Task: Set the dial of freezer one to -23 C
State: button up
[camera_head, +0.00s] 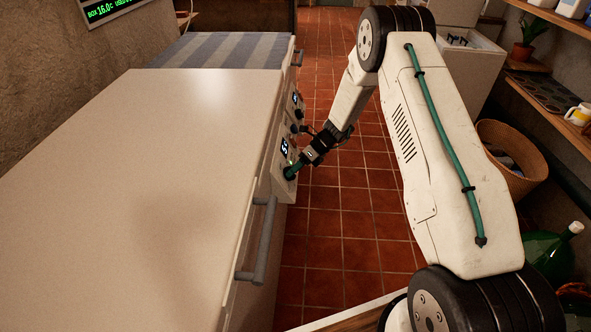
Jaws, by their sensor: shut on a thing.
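A white chest freezer (130,180) fills the left half of the view, its lid closed. A control panel (277,175) is on its right-hand side, with a small lit display (284,147) whose digits are too small to read. My gripper (295,168) reaches the panel from the right and is shut on a dark green dial (289,173) below the display. The dial's markings and pointer cannot be made out. Farther back along the same side are another small display (296,98) and dark knobs. I cannot tell which freezer is number one.
A freezer handle (262,240) sticks out nearer than the panel. A second chest with a striped cloth (222,50) stands behind. A wicker basket (510,160) and a green glass bottle (550,252) stand at right. Tiled floor (345,215) lies clear between.

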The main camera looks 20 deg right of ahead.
dwell(0.4)
jog(key=o, duration=1)
jog(key=v, duration=0.8)
jog(key=shift+f, duration=0.1)
